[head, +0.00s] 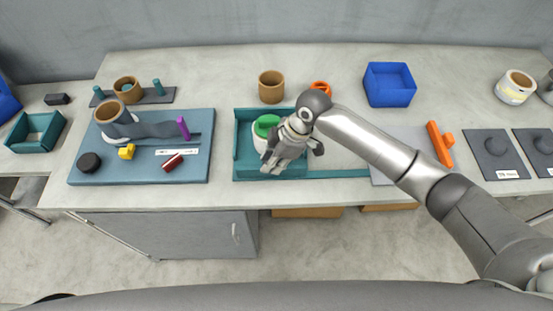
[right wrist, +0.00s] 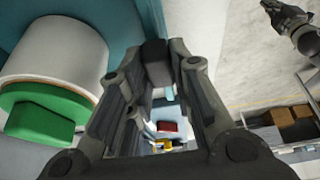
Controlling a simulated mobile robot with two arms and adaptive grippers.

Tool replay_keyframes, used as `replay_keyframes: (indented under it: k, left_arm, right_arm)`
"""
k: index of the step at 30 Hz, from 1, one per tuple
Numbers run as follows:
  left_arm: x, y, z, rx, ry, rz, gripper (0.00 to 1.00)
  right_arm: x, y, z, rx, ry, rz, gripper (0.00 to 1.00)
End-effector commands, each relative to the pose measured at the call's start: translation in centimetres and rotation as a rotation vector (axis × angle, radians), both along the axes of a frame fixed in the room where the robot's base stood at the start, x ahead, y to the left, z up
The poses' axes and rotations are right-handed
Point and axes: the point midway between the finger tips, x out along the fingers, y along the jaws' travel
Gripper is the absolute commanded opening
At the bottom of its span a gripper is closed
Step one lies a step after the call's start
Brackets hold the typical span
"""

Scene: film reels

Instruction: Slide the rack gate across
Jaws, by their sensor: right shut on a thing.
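The teal rack (head: 242,158) stands at the table's middle, with a teal rail (head: 345,173) running right along its front. A white reel with a green end (head: 266,124) is inside; it fills the left of the right wrist view (right wrist: 50,50). My right gripper (head: 290,154) is over the rack's front right part. It is shut on a dark block (right wrist: 157,62), seemingly the gate's handle; the gate itself is mostly hidden by the gripper. My left gripper (right wrist: 290,16) shows small at the wrist view's top right; its finger state is unclear.
Left is a blue-grey board (head: 140,178) with a yellow block (head: 127,152), a dark red piece (head: 172,162) and a purple peg (head: 183,128). Behind stand a brown cup (head: 271,88) and a blue bin (head: 390,88). An orange handle (head: 440,145) lies right, beyond my right forearm.

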Motion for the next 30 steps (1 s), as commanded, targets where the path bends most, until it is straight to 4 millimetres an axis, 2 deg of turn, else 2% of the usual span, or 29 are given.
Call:
replay_keyframes:
  k: [3,4,9,20,23,30]
  left_arm:
    - [-0.2,0.0,0.0,0.001,0.003,0.0,0.0]
    - [-0.2,0.0,0.0,0.001,0.003,0.0,0.0]
    - [-0.1,0.0,0.0,0.0,0.002,0.0,0.0]
    - [0.3,0.2,0.0,0.001,-0.004,0.0,0.0]
    - [0.2,0.1,0.0,0.001,-0.004,0.0,0.0]
    - [0.2,0.0,0.0,0.0,-0.003,0.0,0.0]
  right_arm:
    - [-0.1,0.4,0.1,0.011,-0.001,0.002,0.0]
    - [-0.1,0.4,0.2,0.011,-0.001,0.002,0.24]
    - [-0.1,0.3,0.1,0.009,0.0,0.002,0.43]
    - [0.0,0.0,0.5,0.006,0.0,0.001,0.43]
    - [0.1,-0.4,1.6,0.006,-0.004,0.001,0.43]
    - [0.1,-2.3,6.3,0.006,-0.005,0.001,0.43]
